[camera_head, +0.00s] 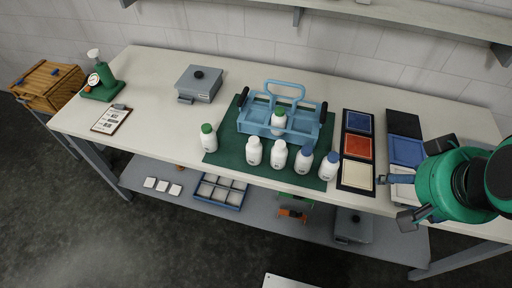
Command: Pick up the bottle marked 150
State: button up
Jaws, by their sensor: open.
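Several white bottles stand upright on the green mat (235,160). A bottle with a green cap (208,139) is at the mat's left edge. Two bottles with pale caps stand in the front row, a left one (254,153) and a right one (278,156). Two bottles with blue caps stand to their right, a left one (304,160) and a right one (329,167). Another green-capped bottle (278,124) is in the blue carrier (252,126). The number marks are too small to read. My gripper (394,200) is open and empty at the table's right front, apart from the bottles.
Dark trays with blue, orange and cream squares (358,147) lie between the bottles and my gripper. A grey scale (199,84), a clipboard (111,119) and a green device (101,87) are on the left. A shelf under the table holds a divided tray (221,191).

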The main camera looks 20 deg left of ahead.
jog(key=shift+o, duration=0.4)
dwell(0.4)
jog(key=w+a+n+g+p, duration=0.3)
jog(key=w+a+n+p, duration=0.15)
jog(key=w+a, duration=1.25)
jog(key=w+a+f+n+g+p, duration=0.1)
jog(key=w+a+f+p, duration=0.1)
jog(key=a+f, duration=0.5)
jog(key=w+a+f+n+g+p, duration=0.1)
jog(key=w+a+f, duration=0.4)
jog(key=a, duration=1)
notch_tip(320, 180, down, 3)
jog(key=shift+a+f+n+g+p, duration=0.2)
jog(key=shift+n+g+p, duration=0.1)
jog(key=shift+n+p, duration=0.2)
